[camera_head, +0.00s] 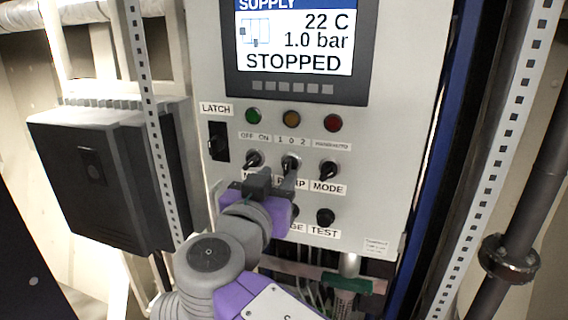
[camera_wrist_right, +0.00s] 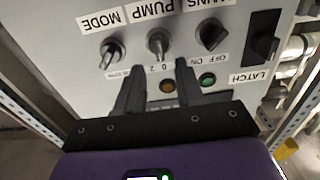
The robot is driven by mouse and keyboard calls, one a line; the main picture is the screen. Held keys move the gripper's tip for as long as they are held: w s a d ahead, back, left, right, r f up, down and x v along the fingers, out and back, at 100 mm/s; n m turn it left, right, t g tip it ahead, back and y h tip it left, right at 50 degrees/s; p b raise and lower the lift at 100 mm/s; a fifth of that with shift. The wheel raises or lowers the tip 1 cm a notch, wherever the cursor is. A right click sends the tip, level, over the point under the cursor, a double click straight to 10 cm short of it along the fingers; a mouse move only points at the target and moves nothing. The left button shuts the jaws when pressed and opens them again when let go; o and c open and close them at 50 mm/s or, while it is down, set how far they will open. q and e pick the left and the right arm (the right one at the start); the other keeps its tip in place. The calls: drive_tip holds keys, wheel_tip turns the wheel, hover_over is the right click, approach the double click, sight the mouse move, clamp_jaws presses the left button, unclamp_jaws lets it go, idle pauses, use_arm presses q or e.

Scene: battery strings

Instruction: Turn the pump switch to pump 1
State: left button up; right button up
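The pump switch (camera_head: 291,162) is a dark rotary knob on the grey control panel (camera_head: 390,150), under a scale reading 1 0 2. In the right wrist view, which is upside down, the pump switch (camera_wrist_right: 159,43) appears to point at 0. My right gripper (camera_head: 273,179) is in front of the panel just below the knob and partly hides the PUMP label. In the wrist view my right gripper (camera_wrist_right: 158,76) is open, with nothing between its fingers. The knob lies just beyond the fingertips, between their lines; contact cannot be told. My left gripper is out of view.
The mains switch (camera_head: 253,159) and mode switch (camera_head: 329,170) flank the pump switch closely. Indicator lamps sit above, with the display (camera_head: 297,48) reading STOPPED. The latch (camera_head: 218,142) is at left. The test button (camera_head: 325,216) is below. A black box (camera_head: 100,170) stands left.

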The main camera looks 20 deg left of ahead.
sight(286, 167)
drive_tip(key=w+p, duration=0.1)
drive_tip(key=w, duration=0.3)
drive_tip(key=shift+w, duration=0.15)
clamp_jaws()
